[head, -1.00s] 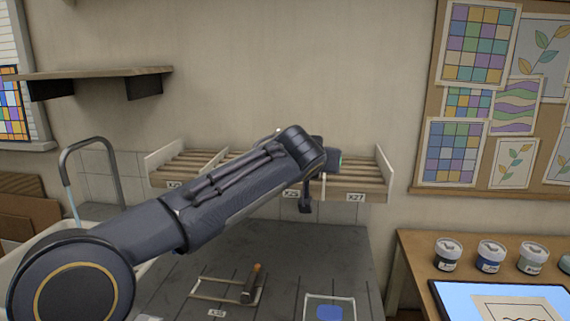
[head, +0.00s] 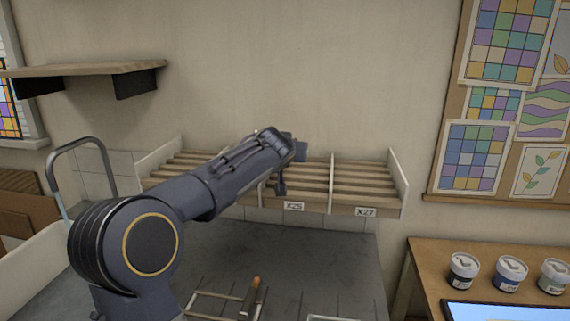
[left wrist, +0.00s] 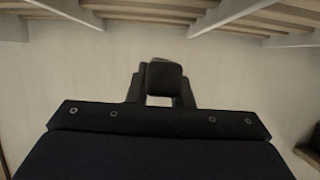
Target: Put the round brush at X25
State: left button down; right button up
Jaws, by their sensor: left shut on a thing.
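The slatted rack (head: 370,190) on the back wall has bays marked by labels. The X25 label (head: 293,206) is on the front edge of its middle bay, with X27 (head: 365,212) to its right. My left gripper (head: 281,188) points down in front of the rack, just left of the X25 label. It is shut. What it holds, taken as the round brush, is mostly hidden behind my arm in the head view. In the left wrist view the shut jaws (left wrist: 163,82) show as a dark block, and the brush cannot be made out. My right gripper is not in view.
A dark grey worktop (head: 330,255) lies below the rack. A small wooden frame (head: 215,296) and an orange-tipped tool (head: 253,294) lie on it. Paint jars (head: 508,274) stand on the right table. The visible X25 and X27 bays look empty.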

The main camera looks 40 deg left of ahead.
aim_at(285, 177)
pick_arm(q)
jog(key=shift+w+a+f, duration=0.25)
jog(key=shift+a+f, duration=0.15)
jog(key=shift+f, duration=0.2)
jog(key=shift+w+a+f, duration=0.25)
jog(key=shift+a+f, duration=0.15)
jog(key=shift+f, duration=0.15)
jog(key=f, duration=0.3)
jog(key=shift+w+a+f+b, duration=0.15)
jog(key=shift+a+f+b, duration=0.1)
jog(key=shift+f+b, duration=0.15)
jog(key=shift+f, duration=0.1)
jog(key=c, duration=1.3)
grip_release()
